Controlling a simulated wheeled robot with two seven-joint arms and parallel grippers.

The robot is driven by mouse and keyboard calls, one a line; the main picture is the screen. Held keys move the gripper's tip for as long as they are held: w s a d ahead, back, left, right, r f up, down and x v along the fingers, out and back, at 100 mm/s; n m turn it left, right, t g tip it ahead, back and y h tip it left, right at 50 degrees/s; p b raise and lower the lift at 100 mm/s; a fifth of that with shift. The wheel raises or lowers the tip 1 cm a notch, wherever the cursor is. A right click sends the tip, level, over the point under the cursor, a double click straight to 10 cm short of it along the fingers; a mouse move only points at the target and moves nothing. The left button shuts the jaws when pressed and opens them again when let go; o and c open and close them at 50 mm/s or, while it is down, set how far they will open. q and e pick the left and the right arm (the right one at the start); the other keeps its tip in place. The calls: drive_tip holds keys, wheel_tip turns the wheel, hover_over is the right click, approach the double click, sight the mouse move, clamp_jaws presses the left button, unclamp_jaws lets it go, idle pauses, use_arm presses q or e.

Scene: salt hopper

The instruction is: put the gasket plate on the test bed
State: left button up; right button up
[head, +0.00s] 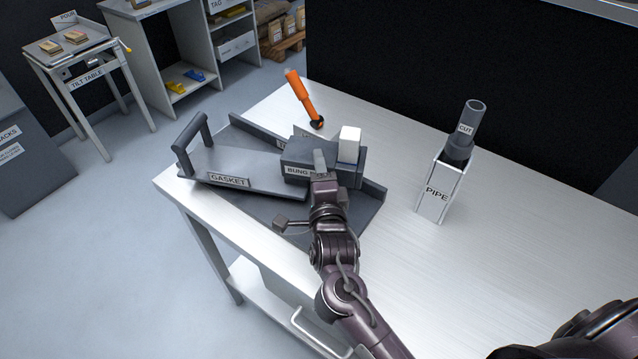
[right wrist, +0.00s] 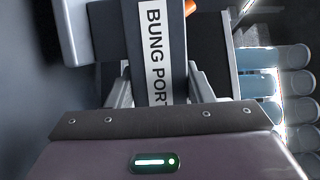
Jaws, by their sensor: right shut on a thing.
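The gasket plate (head: 240,166) is a flat grey plate labelled GASKET, with a raised bar handle (head: 190,145) at its left end. It lies over the left part of a dark, low-rimmed tray (head: 365,207), which looks like the test bed; I cannot tell if the plate rests flat. A dark block labelled BUNG PORT (head: 298,171) adjoins the plate's right end, with a white block (head: 349,145) at its far right. My right gripper (head: 320,165) is shut on the BUNG PORT block; in the right wrist view its fingers (right wrist: 160,88) straddle the label. My left gripper is not in view.
An orange-handled tool (head: 302,95) lies behind the tray. A white PIPE holder (head: 440,190) with a grey CUT tube (head: 466,125) stands to the right. The tabletop (head: 530,250) is clear at the right. A tilt table (head: 85,55) stands apart at far left.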

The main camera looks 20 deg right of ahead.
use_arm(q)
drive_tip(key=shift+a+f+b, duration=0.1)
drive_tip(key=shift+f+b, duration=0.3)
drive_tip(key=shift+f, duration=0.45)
use_arm(e)
drive_tip(key=shift+f, duration=0.95)
drive_tip(key=shift+f, duration=0.1)
drive_tip(key=o, duration=1.4)
drive_tip(key=shift+f, duration=0.15)
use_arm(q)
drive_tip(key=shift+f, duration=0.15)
use_arm(e)
drive_tip(key=shift+o, duration=0.2)
drive_tip(key=shift+r, duration=0.25)
drive_tip(key=s, duration=0.3)
drive_tip(key=s+a+b, duration=0.1)
drive_tip(key=s, duration=0.3)
drive_tip(key=s+b, duration=0.1)
drive_tip(key=s, duration=0.2)
drive_tip(key=shift+s+a+f, duration=0.2)
drive_tip(key=shift+s+a, duration=0.1)
drive_tip(key=shift+a, duration=0.1)
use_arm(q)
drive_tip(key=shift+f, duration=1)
use_arm(e)
drive_tip(key=shift+s+a+r, duration=0.1)
drive_tip(key=shift+s, duration=0.6)
